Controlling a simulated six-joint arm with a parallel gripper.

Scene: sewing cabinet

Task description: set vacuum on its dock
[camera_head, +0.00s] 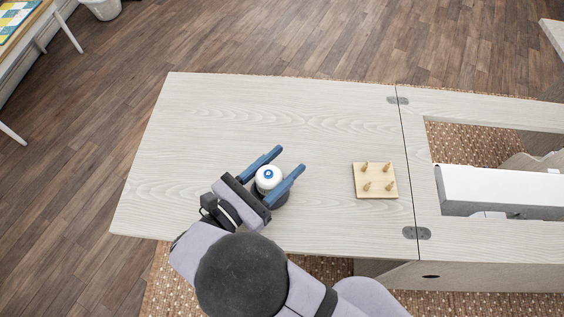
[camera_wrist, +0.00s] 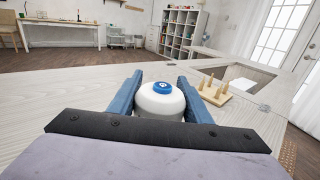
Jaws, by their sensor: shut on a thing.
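The vacuum (camera_head: 267,172) is a small white rounded body with a blue button on top. It stands upright between the two blue fingers of my gripper (camera_head: 287,160), which is shut on it. In the wrist view the vacuum (camera_wrist: 160,102) shows between the fingers, its lower part hidden by my gripper. A dark grey round part (camera_head: 273,201) shows under and beside the vacuum in the head view. I cannot tell whether this is the vacuum's own base or the dock. No other dock can be made out.
A square wooden board with several upright pegs (camera_head: 375,193) lies to the right on the pale cabinet top (camera_head: 200,130). Further right are a hinged seam, an opening and a white sewing machine (camera_head: 500,188). The top's left and far parts are clear.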

